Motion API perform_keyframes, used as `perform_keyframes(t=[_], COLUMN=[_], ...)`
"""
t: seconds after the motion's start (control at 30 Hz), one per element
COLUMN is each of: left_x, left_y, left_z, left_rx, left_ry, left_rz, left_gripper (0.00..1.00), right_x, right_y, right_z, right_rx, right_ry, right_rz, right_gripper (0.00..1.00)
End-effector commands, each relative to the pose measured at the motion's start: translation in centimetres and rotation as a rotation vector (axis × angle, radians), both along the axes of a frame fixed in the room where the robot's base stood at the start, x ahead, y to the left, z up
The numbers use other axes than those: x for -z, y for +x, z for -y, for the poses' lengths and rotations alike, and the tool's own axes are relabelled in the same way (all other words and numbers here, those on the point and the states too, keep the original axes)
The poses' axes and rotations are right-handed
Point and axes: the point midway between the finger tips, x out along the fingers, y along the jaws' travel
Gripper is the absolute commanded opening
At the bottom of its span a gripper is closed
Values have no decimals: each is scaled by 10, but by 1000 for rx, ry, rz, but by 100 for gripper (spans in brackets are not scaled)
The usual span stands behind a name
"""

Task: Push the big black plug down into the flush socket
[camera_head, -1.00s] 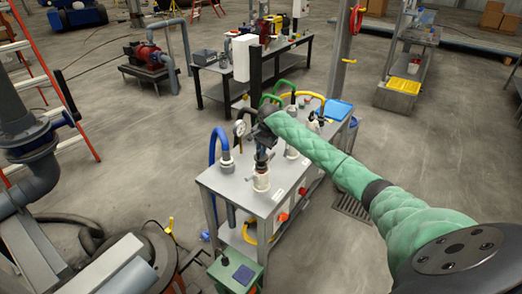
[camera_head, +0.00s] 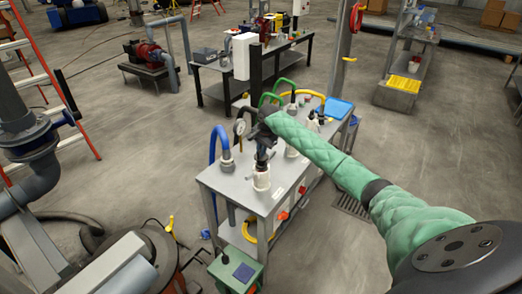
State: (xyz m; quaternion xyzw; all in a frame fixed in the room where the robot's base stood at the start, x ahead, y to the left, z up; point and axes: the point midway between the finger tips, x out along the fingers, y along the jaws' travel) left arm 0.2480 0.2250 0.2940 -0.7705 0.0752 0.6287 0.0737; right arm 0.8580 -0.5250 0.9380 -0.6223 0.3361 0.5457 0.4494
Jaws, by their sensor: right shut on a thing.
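My right gripper (camera_head: 263,151) reaches in on the green-sleeved arm from the right and points down over the front of the grey bench (camera_head: 235,189). It is shut on a dark piece, the black plug (camera_head: 262,164), mostly hidden by the gripper. Directly below is a white upright socket (camera_head: 262,180) on the bench top. The plug's lower end appears to meet the socket's mouth; how deep it sits is too small to tell. My left gripper is not in view.
Green and yellow hoses (camera_head: 312,97) and a blue tray (camera_head: 336,107) are behind. A green box (camera_head: 237,270) stands below the bench's front. Open floor lies to the right.

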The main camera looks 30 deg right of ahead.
Motion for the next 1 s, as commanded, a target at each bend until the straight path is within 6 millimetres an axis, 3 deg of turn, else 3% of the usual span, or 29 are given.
perform_keyframes(t=[1.0], left_x=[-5], left_y=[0], left_z=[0], left_rx=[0], left_ry=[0], left_rz=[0], left_gripper=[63], right_x=[20], right_y=[0], right_z=[0], right_rx=[0], right_ry=[0], right_rz=[1], right_gripper=[0])
